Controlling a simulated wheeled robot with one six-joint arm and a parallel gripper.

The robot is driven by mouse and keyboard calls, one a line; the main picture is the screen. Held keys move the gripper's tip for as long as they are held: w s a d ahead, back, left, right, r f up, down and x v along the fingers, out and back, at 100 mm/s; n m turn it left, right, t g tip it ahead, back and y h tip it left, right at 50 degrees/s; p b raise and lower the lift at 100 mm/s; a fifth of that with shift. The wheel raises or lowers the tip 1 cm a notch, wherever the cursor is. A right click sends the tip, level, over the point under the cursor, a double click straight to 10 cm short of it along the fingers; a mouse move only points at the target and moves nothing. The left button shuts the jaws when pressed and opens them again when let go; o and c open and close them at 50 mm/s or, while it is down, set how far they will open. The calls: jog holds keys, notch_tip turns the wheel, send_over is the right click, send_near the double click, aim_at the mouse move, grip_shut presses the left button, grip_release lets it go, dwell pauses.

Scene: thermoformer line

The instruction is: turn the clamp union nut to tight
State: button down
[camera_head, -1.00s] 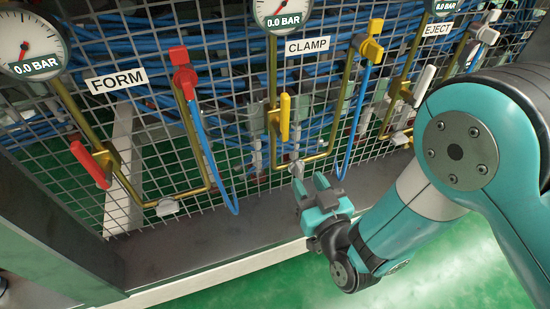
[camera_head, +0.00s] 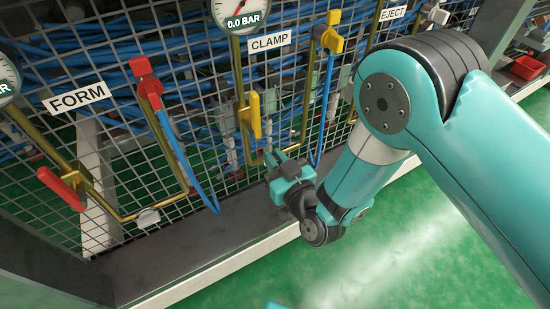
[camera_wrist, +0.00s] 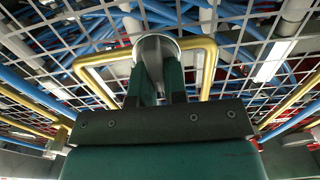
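The clamp union nut (camera_wrist: 157,45) is a pale grey winged fitting on the low run of the brass clamp pipe (camera_wrist: 205,70). In the wrist view it stands straight ahead, with its narrow part between my two fingers. My gripper (camera_wrist: 156,75) looks closed around it, a finger on each side; the exact contact is partly hidden. In the head view my gripper (camera_head: 275,159) is at the bottom of the clamp pipe loop and hides the nut. The yellow clamp lever (camera_head: 255,115) is above it, under the CLAMP label (camera_head: 269,41) and a gauge (camera_head: 236,14) reading 0.0 BAR.
Wire mesh with blue hoses lies close behind the pipes. The form line, with its red lever (camera_head: 60,188) and grey nut (camera_head: 148,218), is at left. A yellow valve (camera_head: 328,36) with a blue hose is just right. Green floor is open in front.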

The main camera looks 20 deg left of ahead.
jog(key=shift+m, duration=0.4)
jog(key=m, duration=0.1)
jog(key=m+b, duration=0.1)
jog(key=m, duration=0.1)
jog(key=shift+w+d+f+m+b, duration=0.15)
jog(key=shift+w+d+m+b, duration=0.1)
jog(key=shift+m+b, duration=0.15)
jog(key=m+b, duration=0.2)
jog(key=m, duration=0.2)
jog(key=shift+w+d+f+b, duration=0.15)
jog(key=shift+w+f+b, duration=0.1)
jog(key=shift+b, duration=0.15)
jog(key=shift+w+d+f+m+b, duration=0.1)
jog(key=shift+f+m+b, duration=0.05)
jog(key=shift+m+b, duration=1.25)
jog(key=shift+s+d+f+m+b, duration=0.1)
jog(key=shift+f+m+b, duration=0.1)
jog(key=shift+m+b, duration=1.2)
jog(key=shift+w+f+m+b, duration=0.15)
jog(key=shift+m+b, duration=0.7)
jog(key=shift+m, duration=1.05)
jog(key=c, duration=1.2)
grip_release()
jog(key=shift+o, duration=0.2)
